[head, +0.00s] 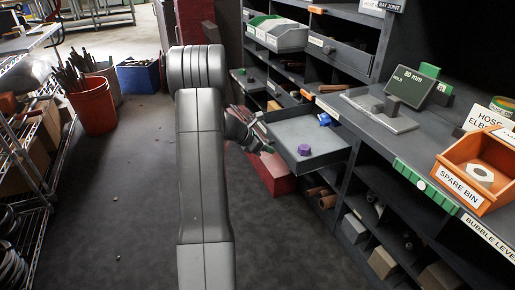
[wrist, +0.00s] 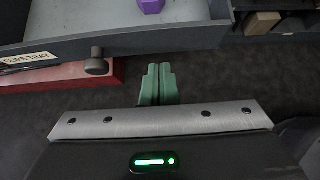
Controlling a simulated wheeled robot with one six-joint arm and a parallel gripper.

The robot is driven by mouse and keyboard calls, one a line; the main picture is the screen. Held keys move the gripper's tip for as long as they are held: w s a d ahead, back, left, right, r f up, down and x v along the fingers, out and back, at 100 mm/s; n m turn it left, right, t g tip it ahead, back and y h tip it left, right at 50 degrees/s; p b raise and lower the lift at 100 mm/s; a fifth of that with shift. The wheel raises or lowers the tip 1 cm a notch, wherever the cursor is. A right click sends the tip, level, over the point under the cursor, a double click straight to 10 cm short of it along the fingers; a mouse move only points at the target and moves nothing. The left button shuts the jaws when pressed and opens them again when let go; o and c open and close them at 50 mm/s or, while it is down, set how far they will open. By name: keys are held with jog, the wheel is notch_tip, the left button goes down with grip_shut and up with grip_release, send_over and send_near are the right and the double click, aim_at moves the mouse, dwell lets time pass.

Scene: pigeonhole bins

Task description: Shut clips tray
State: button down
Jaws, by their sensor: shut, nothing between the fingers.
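The clips tray (head: 290,133) is a grey drawer pulled well out of the shelf unit in the head view. In the wrist view, its front panel (wrist: 190,40) crosses the top, with a label partly reading "CLIPS TRAY" (wrist: 27,60) and a dark round knob (wrist: 97,66). My gripper (wrist: 159,75) is shut and empty, its green fingers side by side close to the tray's front, right of the knob in that view. Whether they touch the panel I cannot tell. In the head view, my gripper (head: 268,149) is beside the tray's front, partly hidden by my arm.
A purple piece (head: 304,150) and a blue piece (head: 324,118) are in the tray. A red box (head: 275,175) stands below it. A red bucket (head: 93,108) stands at left; the floor between is mostly clear.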

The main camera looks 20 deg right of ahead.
aim_at(285, 149)
jog(key=d+b, duration=0.1)
jog(key=d, duration=0.2)
jog(key=shift+w+d, duration=0.15)
jog(key=shift+d, duration=0.35)
